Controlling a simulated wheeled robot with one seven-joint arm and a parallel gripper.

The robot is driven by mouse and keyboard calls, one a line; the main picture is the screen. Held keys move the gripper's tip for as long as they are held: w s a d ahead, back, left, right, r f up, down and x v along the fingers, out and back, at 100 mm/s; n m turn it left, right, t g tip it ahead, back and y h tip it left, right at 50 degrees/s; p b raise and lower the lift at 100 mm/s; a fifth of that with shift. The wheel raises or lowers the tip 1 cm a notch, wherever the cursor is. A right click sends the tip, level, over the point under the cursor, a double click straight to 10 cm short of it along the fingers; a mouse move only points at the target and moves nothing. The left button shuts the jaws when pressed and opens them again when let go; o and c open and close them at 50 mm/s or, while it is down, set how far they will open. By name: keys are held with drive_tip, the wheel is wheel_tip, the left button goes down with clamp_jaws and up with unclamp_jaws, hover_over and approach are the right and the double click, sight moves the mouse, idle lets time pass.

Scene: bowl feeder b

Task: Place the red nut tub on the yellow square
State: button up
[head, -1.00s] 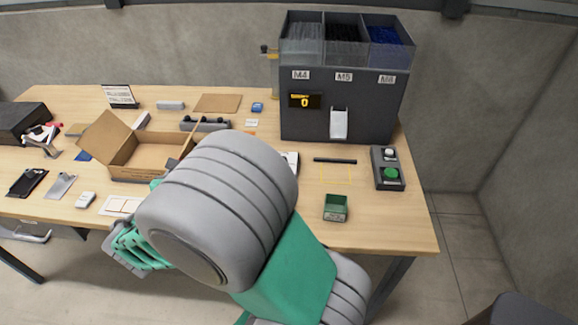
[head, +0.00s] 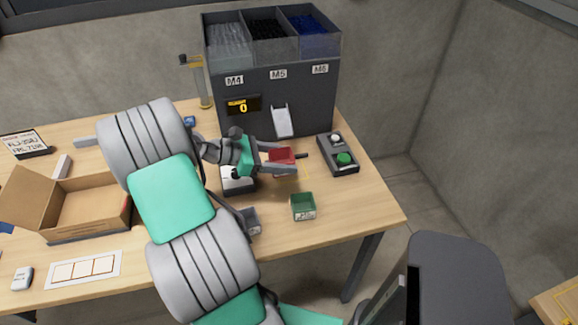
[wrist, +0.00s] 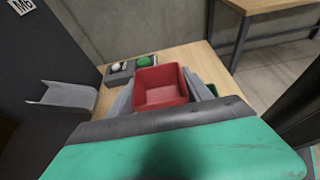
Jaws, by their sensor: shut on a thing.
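The red nut tub (head: 281,155) is a small open-topped red box. My gripper (head: 282,163) is shut on it, with a finger on either side, near the front of the dispenser chute. In the wrist view the red tub (wrist: 161,87) is upright between the fingers and looks empty. I cannot tell whether the tub touches the table.
A dark dispenser (head: 270,95) with a pale chute (head: 282,121) stands behind. A button box (head: 338,155) is to the right. A green tub (head: 303,206) and a grey tub (head: 250,221) stand in front. A cardboard box (head: 88,205) is at left.

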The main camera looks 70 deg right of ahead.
drive_tip(key=d+f, duration=0.2)
drive_tip(key=d, duration=0.1)
drive_tip(key=d+f, duration=0.6)
drive_tip(key=d, duration=0.1)
drive_tip(key=shift+s, duration=0.1)
drive_tip(key=f+p, duration=0.1)
drive_tip(key=f, duration=0.2)
drive_tip(key=shift+d+f, duration=0.15)
drive_tip(key=shift+d, duration=0.05)
drive_tip(key=o, duration=1.3)
drive_tip(key=shift+f, duration=0.1)
drive_tip(key=shift+o, duration=0.3)
